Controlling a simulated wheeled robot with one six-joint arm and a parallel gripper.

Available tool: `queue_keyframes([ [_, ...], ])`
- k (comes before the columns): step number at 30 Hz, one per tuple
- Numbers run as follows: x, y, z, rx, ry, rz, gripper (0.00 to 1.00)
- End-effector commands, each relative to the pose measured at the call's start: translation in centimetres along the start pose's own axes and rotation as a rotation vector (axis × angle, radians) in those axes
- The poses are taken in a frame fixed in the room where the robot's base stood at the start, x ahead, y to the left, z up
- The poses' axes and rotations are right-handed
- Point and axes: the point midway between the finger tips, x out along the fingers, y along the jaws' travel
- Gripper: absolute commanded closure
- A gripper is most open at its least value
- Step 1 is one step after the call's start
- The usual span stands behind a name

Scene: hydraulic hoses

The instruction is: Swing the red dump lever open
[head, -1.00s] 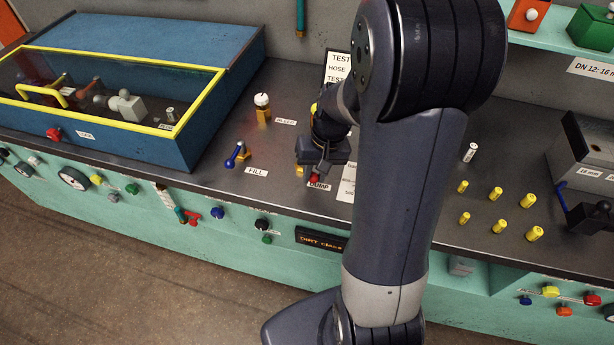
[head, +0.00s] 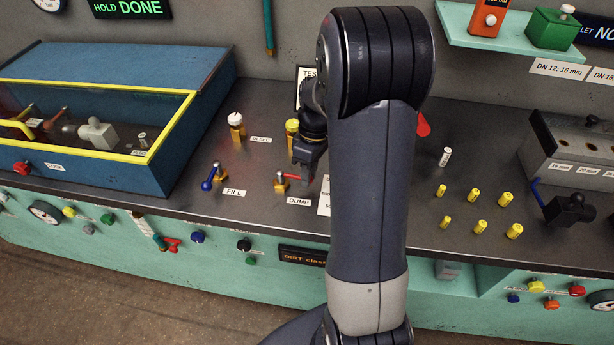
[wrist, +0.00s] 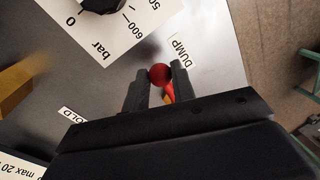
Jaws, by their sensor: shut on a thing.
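The red dump lever (head: 293,177) sits on a small brass valve (head: 281,185) behind the DUMP label (head: 299,202) in the head view. It points to the right from the valve. My gripper (head: 306,177) is at the lever's free end, coming down from above. In the wrist view the lever's red ball end (wrist: 160,74) sits between the two dark fingertips of my gripper (wrist: 161,80), which are shut on it. Part of the red stem shows below the ball.
The FILL valve with its blue lever (head: 208,183) stands left of it. A yellow-capped valve (head: 292,127) is close behind my gripper. A blue case (head: 170,155) is at left; several yellow fittings (head: 478,198) stand at right. A display (head: 130,9) reads HOLD DONE.

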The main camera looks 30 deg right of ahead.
Motion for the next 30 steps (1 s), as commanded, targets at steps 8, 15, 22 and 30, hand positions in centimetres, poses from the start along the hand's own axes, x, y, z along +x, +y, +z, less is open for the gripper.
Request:
queue_keyframes([
  [8, -0.15, 0.64, -0.27, -0.086, -0.015, 0.002, 1.0],
  [15, -0.19, 0.76, -0.32, -0.104, -0.019, 0.002, 1.0],
  [22, -0.21, 0.78, -0.32, -0.104, -0.019, 0.003, 1.0],
  [30, -0.18, 0.76, -0.29, -0.103, -0.019, 0.002, 0.57],
])
